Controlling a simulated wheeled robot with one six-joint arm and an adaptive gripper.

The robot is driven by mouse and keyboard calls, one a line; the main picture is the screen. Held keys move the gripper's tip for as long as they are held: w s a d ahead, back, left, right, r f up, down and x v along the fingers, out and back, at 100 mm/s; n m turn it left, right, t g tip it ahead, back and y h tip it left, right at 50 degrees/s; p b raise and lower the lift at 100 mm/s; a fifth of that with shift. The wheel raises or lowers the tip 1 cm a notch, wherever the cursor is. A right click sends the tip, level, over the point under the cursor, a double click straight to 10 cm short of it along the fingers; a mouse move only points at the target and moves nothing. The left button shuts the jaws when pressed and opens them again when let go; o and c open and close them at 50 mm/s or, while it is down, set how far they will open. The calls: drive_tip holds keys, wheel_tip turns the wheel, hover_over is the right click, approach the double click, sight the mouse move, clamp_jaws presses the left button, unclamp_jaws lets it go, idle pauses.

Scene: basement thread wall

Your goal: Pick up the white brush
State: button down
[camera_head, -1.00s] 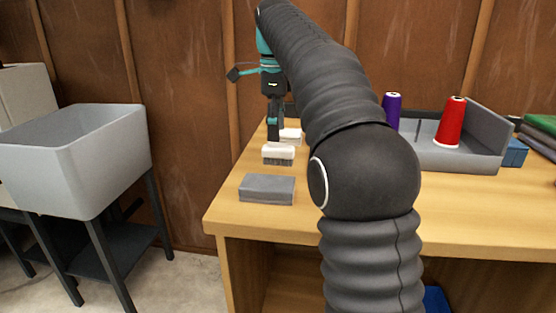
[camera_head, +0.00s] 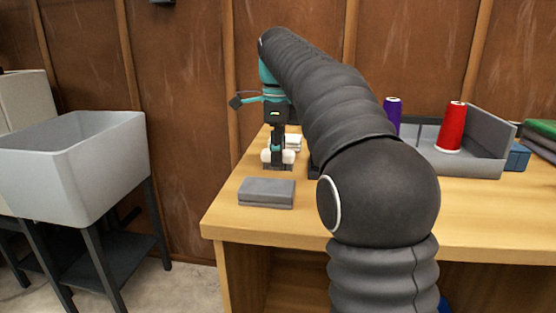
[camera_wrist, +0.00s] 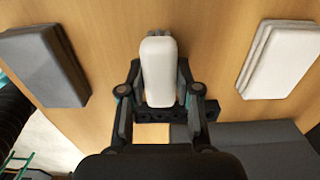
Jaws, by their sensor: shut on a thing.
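The white brush (camera_head: 289,157) stands upright on the wooden bench near its left side, its dark bristles pointing down. My gripper (camera_head: 277,157) comes down on it from above and is shut on the middle of its white body, with white showing on both sides of the fingers. In the wrist view the white top of the brush (camera_wrist: 158,70) lies between my two fingers (camera_wrist: 158,95). I see no clear gap between bristles and bench.
A grey block (camera_head: 266,192) lies in front of the brush, and a white block (camera_head: 293,142) lies behind it. A grey tray (camera_head: 477,158) holds red (camera_head: 452,127) and purple (camera_head: 392,114) thread cones. A grey sink (camera_head: 75,165) stands left of the bench (camera_head: 225,212).

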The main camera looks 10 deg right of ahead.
wheel_tip(320, 180, up, 10)
drive_tip(key=p, duration=0.4)
idle(0.4)
drive_tip(key=c, duration=1.3)
unclamp_jaws()
drive_tip(key=shift+c, duration=0.2)
drive_tip(key=c, duration=0.5)
